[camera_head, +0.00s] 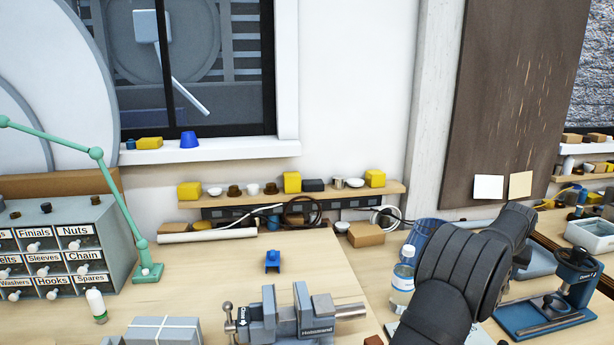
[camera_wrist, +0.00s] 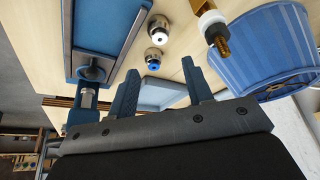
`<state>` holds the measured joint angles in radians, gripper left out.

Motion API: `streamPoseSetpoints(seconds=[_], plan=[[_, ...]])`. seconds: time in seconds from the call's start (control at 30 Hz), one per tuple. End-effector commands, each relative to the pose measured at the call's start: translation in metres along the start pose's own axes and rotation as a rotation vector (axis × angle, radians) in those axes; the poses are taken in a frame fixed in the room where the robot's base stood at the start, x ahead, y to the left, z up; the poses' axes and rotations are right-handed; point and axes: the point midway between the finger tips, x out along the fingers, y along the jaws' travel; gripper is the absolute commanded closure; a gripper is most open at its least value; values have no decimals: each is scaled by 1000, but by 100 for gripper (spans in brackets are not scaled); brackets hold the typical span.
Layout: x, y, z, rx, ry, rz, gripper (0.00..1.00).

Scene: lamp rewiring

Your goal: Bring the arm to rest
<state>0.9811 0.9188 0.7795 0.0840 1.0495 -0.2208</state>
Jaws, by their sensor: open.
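My arm, dark and ribbed, reaches up from the lower right in the head view; its gripper end is hidden there. In the wrist view my gripper (camera_wrist: 160,92) is open, with its two blue-grey fingers apart and nothing between them. Beyond the fingers is a wooden bench top (camera_wrist: 118,88). Two small round metal fittings (camera_wrist: 158,27), one with a blue centre, stand on the bench past the fingertips.
A grey vise (camera_head: 297,318) stands at the front of the bench. A clear bottle (camera_head: 402,283) is beside my arm. A blue press (camera_head: 560,295) stands at right, a labelled drawer cabinet (camera_head: 62,250) at left. The bench behind the vise is mostly clear.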

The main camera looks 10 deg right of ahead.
Motion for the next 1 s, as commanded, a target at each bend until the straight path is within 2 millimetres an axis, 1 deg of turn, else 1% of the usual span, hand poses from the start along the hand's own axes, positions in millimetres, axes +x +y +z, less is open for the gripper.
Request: streamPoseSetpoints(seconds=[0.03, 0.3, 0.57, 0.7, 0.8, 1.0], plan=[[19, -1, 4, 0, -14, -3, 54], [72, -1, 4, 0, -11, -2, 54], [120, -1, 5, 0, -10, -2, 54], [90, -1, -8, 0, -3, -1, 54], [73, 2, -13, 1, -6, -1, 54], [45, 31, 1, 3, -7, 0, 54]])
